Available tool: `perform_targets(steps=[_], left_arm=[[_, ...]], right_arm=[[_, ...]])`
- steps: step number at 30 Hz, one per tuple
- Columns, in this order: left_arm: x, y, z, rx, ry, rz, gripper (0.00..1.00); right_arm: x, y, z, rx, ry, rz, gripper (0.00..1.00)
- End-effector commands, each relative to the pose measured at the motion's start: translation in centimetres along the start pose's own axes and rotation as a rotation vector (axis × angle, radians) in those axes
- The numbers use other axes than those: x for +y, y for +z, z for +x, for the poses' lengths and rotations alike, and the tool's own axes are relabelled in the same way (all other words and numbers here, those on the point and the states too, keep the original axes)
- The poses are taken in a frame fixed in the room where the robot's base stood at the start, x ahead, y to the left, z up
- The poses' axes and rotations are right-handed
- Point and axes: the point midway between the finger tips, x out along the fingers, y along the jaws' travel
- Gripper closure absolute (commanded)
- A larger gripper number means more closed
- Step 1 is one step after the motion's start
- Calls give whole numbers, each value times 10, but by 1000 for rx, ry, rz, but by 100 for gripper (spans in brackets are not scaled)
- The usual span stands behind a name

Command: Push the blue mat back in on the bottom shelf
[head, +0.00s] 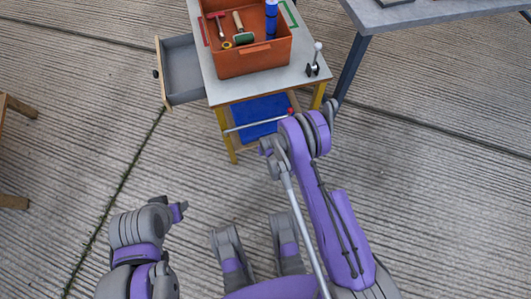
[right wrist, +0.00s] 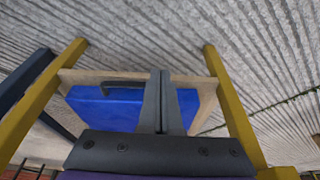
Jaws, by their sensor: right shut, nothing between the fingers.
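The blue mat (head: 262,114) lies on the bottom shelf of the cart, below the worktop. In the right wrist view the mat (right wrist: 105,105) is a flat blue slab on a pale wooden shelf (right wrist: 190,80), with a dark handle (right wrist: 125,87) along one edge. My right gripper (right wrist: 161,100) is shut and empty, its fingers in front of the mat; I cannot tell whether they touch it. In the head view the right arm reaches to the cart's front, its fingers mostly hidden. My left gripper (head: 178,211) is low at the left, away from the cart; its jaws are unclear.
Yellow legs (right wrist: 232,105) frame the shelf. A rod with a red ball end (head: 290,111) crosses the cart's front. An orange toolbox (head: 250,55) and a small lever (head: 316,60) stand on top. A grey drawer (head: 181,68) sticks out left. A grey table (head: 420,10) stands right.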

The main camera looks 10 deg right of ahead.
Motion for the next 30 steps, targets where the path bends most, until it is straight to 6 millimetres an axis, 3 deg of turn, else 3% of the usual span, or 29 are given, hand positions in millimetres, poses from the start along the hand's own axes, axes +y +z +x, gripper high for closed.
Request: perform_targets(steps=[1,6,17,22,26,30], left_arm=[[0,0,-4,0,0,0,50],[0,-1,-7,1,0,0,50],[0,-1,-8,1,0,0,50],[0,-1,-8,1,0,0,50],[0,-1,-8,1,0,0,50],[0,-1,-8,1,0,0,50]], right_arm=[[0,0,-12,0,0,0,100],[0,0,-30,0,0,0,100],[0,0,-34,0,0,0,100],[1,-5,-45,1,0,0,71],[5,-20,-81,6,0,1,68],[11,-37,-147,14,-1,1,68]])
